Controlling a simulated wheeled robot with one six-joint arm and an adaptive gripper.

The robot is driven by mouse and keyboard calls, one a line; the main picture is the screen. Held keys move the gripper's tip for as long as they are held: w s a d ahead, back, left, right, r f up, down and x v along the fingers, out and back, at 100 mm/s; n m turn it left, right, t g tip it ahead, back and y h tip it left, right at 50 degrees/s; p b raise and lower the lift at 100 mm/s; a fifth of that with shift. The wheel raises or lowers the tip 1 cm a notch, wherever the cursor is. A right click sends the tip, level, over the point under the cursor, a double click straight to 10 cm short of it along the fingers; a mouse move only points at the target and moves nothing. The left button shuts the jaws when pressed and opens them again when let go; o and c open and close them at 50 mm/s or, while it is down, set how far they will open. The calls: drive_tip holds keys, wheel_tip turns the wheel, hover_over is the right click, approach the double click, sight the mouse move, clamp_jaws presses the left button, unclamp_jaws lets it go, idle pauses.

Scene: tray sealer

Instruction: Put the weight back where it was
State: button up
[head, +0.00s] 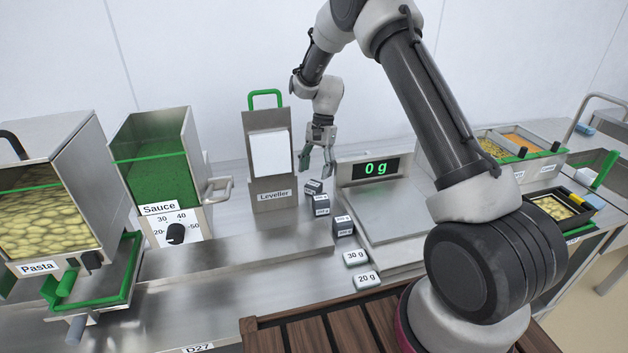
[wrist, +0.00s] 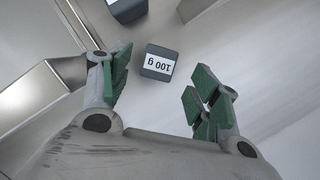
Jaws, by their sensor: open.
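My gripper (head: 317,165) is open and empty above the far end of a row of weights, between the leveller and the scale. In the wrist view a small dark weight labelled 100 g (wrist: 158,64) stands on the steel surface, between and just beyond the open green fingertips, not gripped. In the head view the farthest dark weight (head: 313,186) is just below my gripper; its label is too small to read. Other dark weights (head: 343,227) and white 30 g (head: 356,258) and 20 g (head: 366,280) weights line up nearer. The scale plate (head: 385,213) shows empty; its display reads 0 g.
The leveller (head: 270,165) stands close left of my gripper. The sauce dispenser (head: 160,160) and pasta bin (head: 50,210) are farther left. Ingredient containers (head: 510,148) stand at the right. Another dark weight (wrist: 127,9) is close by at the wrist view's top edge.

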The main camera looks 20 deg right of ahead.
drive_tip(key=s+d+r+n+t, duration=0.1)
drive_tip(key=s+d+r, duration=0.15)
drive_tip(key=r, duration=0.75)
drive_tip(key=s+d+r+n+t, duration=0.1)
drive_tip(key=s+d+r, duration=0.15)
drive_tip(key=r, duration=0.65)
drive_tip(key=s+d+r+n+t+h, duration=0.1)
drive_tip(key=s+d+r+n+t, duration=0.2)
drive_tip(key=s+r, duration=0.75)
drive_tip(key=s+d+n+t, duration=0.1)
drive_tip(key=s+d+n, duration=0.1)
drive_tip(key=s, duration=0.8)
drive_tip(key=s+d+f+n+h, duration=0.1)
drive_tip(key=s+d+n, duration=0.1)
drive_tip(key=s, duration=0.9)
drive_tip(key=shift+s+d+t, duration=0.25)
drive_tip(key=shift+d+t, duration=0.15)
drive_tip(key=shift+d, duration=0.45)
